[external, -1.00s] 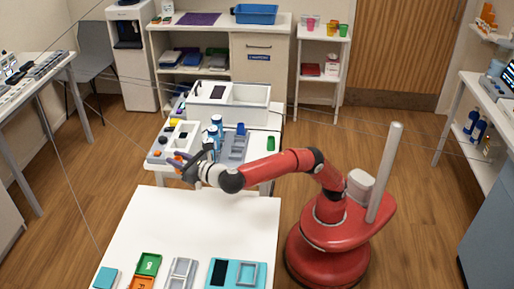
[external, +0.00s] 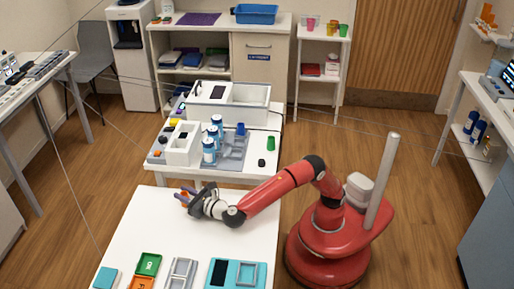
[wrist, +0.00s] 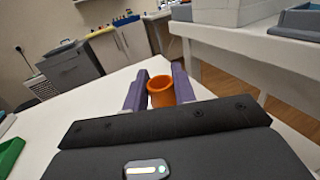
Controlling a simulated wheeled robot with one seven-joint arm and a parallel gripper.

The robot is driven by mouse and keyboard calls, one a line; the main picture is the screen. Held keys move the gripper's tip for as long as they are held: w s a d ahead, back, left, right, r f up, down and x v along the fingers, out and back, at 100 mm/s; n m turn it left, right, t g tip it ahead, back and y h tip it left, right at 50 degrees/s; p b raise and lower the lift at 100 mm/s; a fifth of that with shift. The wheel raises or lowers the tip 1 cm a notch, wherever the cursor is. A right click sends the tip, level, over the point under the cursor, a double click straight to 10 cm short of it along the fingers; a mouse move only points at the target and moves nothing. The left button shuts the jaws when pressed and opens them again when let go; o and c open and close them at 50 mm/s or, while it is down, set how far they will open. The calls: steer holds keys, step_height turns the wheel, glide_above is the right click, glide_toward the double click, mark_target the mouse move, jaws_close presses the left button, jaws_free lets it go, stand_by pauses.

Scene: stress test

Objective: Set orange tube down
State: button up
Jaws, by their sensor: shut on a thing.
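The orange tube (wrist: 161,94) is held upright between the two purple fingers of my gripper (wrist: 160,90) in the wrist view, with its open mouth showing. In the external view my gripper (external: 187,196) is over the far part of the near white table (external: 190,235), and a bit of orange shows between its fingers. The gripper is shut on the tube. I cannot tell whether the tube's bottom touches the table, because its lower part is hidden.
At the table's near edge lie a green tray (external: 148,264), an orange tray (external: 141,283), a grey tray (external: 181,272) and a teal board (external: 236,273). The table's middle is clear. Behind stands another table with blue-and-white bottles (external: 208,150) and a green tube (external: 271,143).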

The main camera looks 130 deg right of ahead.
steer(key=shift+f, duration=0.1)
steer(key=o, duration=1)
steer(key=shift+f, duration=0.1)
steer(key=shift+o, duration=0.2)
steer(key=shift+r, duration=0.25)
steer(key=v, duration=1.2)
steer(key=shift+f, duration=0.1)
